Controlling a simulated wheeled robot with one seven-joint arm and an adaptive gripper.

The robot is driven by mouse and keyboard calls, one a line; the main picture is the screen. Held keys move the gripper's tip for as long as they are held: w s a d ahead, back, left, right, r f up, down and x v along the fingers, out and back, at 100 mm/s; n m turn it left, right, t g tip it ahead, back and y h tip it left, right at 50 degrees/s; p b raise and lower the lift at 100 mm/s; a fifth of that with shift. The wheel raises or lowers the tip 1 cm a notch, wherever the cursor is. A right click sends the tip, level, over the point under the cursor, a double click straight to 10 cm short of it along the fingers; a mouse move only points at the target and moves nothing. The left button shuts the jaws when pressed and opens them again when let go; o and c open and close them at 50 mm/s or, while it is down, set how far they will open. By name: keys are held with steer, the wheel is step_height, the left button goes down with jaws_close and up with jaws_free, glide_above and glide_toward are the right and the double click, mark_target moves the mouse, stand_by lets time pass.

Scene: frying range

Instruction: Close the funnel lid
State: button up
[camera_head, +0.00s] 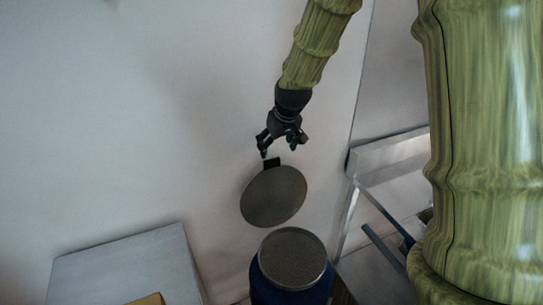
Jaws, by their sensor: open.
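The funnel lid (273,197) is a round, flat grey disc. It stands raised, apart from the blue container's top in the picture. A small dark tab (271,163) is on the lid's upper edge. The funnel appears to be the blue, round container (290,289) below it, with a round grey, grainy top inside a metal rim. My gripper (281,147) is open and empty, just above the tab, with its fingers pointing down. I cannot tell whether a fingertip touches the tab. How the lid joins the container cannot be made out.
A grey metal box or counter (125,268) stands at the lower left, with a tan item (148,299) at its front edge. Metal frames and a dark blue bar (384,248) are at the right, partly behind my arm. The pale wall left of the lid is clear.

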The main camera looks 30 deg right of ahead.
mark_target(272, 160)
steer(key=shift+p+x, duration=1.15)
steer(key=shift+x, duration=2.8)
steer(key=c, duration=1.5)
steer(key=shift+o, duration=0.2)
